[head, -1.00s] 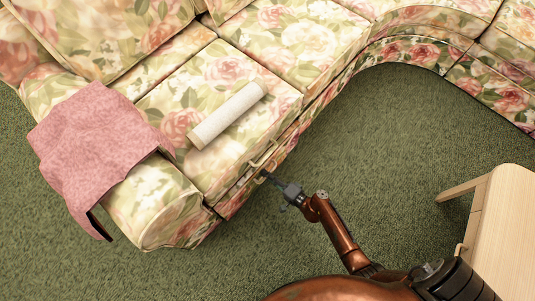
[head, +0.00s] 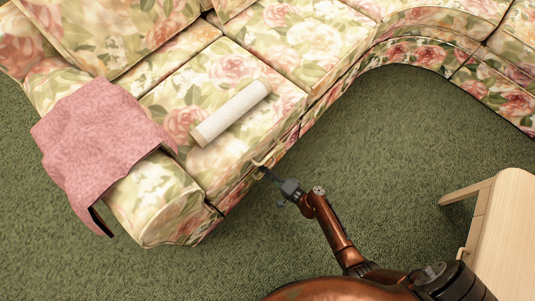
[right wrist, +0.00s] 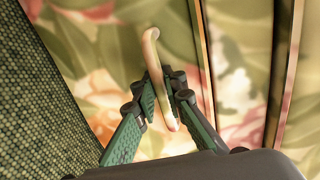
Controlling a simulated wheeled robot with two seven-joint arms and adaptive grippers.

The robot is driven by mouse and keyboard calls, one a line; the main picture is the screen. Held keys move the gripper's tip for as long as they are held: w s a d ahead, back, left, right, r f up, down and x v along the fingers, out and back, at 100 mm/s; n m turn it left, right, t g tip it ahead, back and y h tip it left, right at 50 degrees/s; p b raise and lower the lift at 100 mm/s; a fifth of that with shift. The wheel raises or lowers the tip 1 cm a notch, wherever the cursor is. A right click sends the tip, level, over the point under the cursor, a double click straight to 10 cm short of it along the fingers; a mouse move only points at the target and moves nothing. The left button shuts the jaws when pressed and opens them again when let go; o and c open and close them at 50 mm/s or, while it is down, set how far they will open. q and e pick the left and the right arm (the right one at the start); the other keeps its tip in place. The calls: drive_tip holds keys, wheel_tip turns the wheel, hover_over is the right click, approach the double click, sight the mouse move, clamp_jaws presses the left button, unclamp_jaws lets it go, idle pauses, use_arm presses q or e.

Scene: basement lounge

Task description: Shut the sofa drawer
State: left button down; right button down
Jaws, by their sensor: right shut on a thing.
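The floral sofa (head: 215,85) fills the upper left of the head view. Its drawer (head: 236,192) is in the sofa's front base, with a pale curved handle (head: 262,159). How far the drawer stands out is hard to tell from above. My right gripper (head: 264,171) is at the handle. In the right wrist view, the handle (right wrist: 153,57) passes between the two fingers of my right gripper (right wrist: 161,94), which are shut on it. The floral drawer front (right wrist: 115,60) lies behind it. My left gripper is not in view.
A light rolled item (head: 232,112) lies on the seat cushion. A pink cloth (head: 95,145) drapes over the sofa arm. A pale wooden table (head: 503,225) stands at the right. Green carpet (head: 390,140) is clear between the sofa and the table.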

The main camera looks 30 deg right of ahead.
drive_tip(key=c, duration=2)
unclamp_jaws()
drive_tip(key=shift+w, duration=0.1)
drive_tip(key=shift+c, duration=0.2)
drive_tip(key=v, duration=0.7)
drive_tip(key=shift+s, duration=0.25)
